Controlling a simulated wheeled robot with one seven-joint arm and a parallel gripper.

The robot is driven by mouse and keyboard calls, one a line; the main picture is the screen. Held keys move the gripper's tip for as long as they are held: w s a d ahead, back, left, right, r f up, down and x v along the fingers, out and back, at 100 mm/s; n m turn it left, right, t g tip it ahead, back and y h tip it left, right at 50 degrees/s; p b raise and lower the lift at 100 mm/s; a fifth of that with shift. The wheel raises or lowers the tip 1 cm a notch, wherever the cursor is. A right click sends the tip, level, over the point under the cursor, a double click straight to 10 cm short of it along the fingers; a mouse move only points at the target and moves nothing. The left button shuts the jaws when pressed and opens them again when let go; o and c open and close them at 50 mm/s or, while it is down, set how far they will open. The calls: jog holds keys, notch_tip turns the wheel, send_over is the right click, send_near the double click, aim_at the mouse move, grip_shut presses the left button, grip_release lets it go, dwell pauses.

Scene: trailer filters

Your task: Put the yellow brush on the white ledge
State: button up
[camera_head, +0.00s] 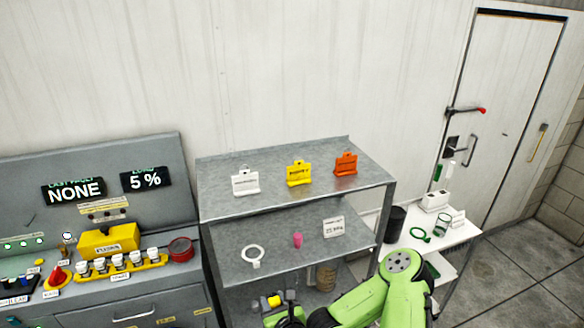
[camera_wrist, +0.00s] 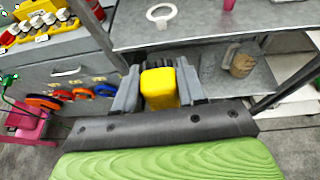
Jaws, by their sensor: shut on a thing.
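My gripper (camera_wrist: 158,92) is shut on the yellow brush (camera_wrist: 160,88), whose blunt yellow end shows between the two grey fingers in the wrist view. In the head view the yellow brush (camera_head: 274,300) shows small at the bottom, in my gripper (camera_head: 277,303), in front of the grey shelf unit. A white ledge (camera_head: 462,238) stands at the right by the door, to the right of the shelf unit and apart from the gripper. My green arm hides part of its front.
The white ledge bears a white box (camera_head: 435,201), a green ring (camera_head: 420,234) and a glass (camera_head: 441,225). A black cup (camera_head: 396,219) stands left of it. The grey shelf unit (camera_head: 222,171) holds tags, a white ring and a pink cup (camera_head: 297,240). A grey console (camera_head: 150,180) is left.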

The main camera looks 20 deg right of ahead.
aim_at(273, 299)
notch_tip(273, 299, up, 4)
jog(key=shift+a+f+p, duration=0.1)
jog(key=shift+f+p, duration=0.1)
jog(key=shift+p, duration=1.05)
jog(key=shift+s+a+f, duration=0.15)
jog(key=shift+a+f, duration=0.15)
jog(key=shift+f, duration=0.2)
jog(key=shift+s+a+f+b, duration=0.1)
jog(key=shift+a+f+b, duration=0.05)
jog(key=shift+f+b, duration=0.2)
jog(key=shift+r, duration=0.15)
